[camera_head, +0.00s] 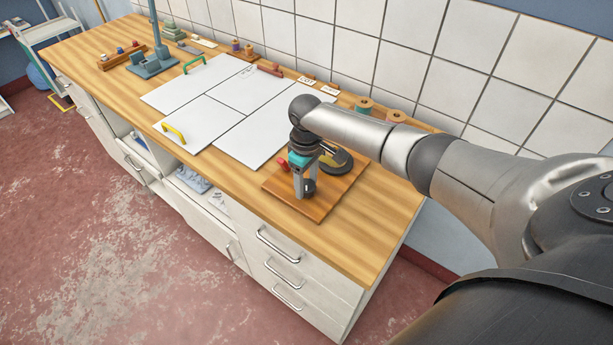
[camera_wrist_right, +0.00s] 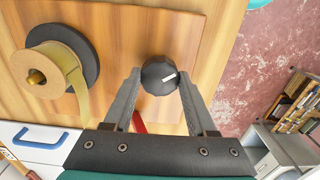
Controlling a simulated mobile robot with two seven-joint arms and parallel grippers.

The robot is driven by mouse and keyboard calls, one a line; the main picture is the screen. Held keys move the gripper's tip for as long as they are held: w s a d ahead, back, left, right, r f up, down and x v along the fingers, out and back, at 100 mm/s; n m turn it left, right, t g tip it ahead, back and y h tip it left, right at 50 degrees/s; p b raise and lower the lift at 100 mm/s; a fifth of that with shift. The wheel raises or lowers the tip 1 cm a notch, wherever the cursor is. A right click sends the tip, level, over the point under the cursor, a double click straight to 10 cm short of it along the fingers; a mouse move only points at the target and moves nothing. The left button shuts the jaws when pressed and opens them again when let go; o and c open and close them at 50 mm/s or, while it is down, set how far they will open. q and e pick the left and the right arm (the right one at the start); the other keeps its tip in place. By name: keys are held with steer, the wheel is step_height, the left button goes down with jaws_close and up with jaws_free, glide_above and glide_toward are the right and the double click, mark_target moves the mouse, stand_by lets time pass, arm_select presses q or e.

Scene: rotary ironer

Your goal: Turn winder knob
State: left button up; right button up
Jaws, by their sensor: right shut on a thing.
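The winder knob (camera_wrist_right: 154,70) is a dark, many-sided knob with a white mark on its top, seen in the right wrist view. It stands on a wooden board (camera_wrist_right: 120,25). My right gripper (camera_wrist_right: 159,79) is shut on the knob, with one finger on each side of it. In the head view the right gripper (camera_head: 304,192) reaches down over the board (camera_head: 318,208) at the near right of the workbench, and the dark knob (camera_head: 310,186) shows partly behind the fingers. My left gripper is not in view.
A spool of yellowish ribbon on a black disc (camera_wrist_right: 92,57) sits beside the knob. A red part (camera_wrist_right: 139,123) lies close to the gripper. White panels (camera_head: 215,120) with green and yellow handles cover the middle of the bench. A tiled wall (camera_head: 400,60) runs behind.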

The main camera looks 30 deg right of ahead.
mark_target(306, 184)
steer(key=n, duration=0.3)
steer(key=shift+p, duration=0.4)
steer(key=n, duration=0.2)
steer(key=shift+n, duration=0.3)
steer(key=n, duration=0.3)
steer(key=shift+n+p, duration=0.3)
steer(key=shift+p, duration=0.05)
steer(key=shift+w+n, duration=0.1)
steer(key=shift+n, duration=1.5)
steer(key=o, duration=1.4)
steer(key=shift+r, duration=0.1)
step_height(306, 184, up, 15)
steer(key=shift+r+p, duration=0.1)
steer(key=shift+p, duration=0.45)
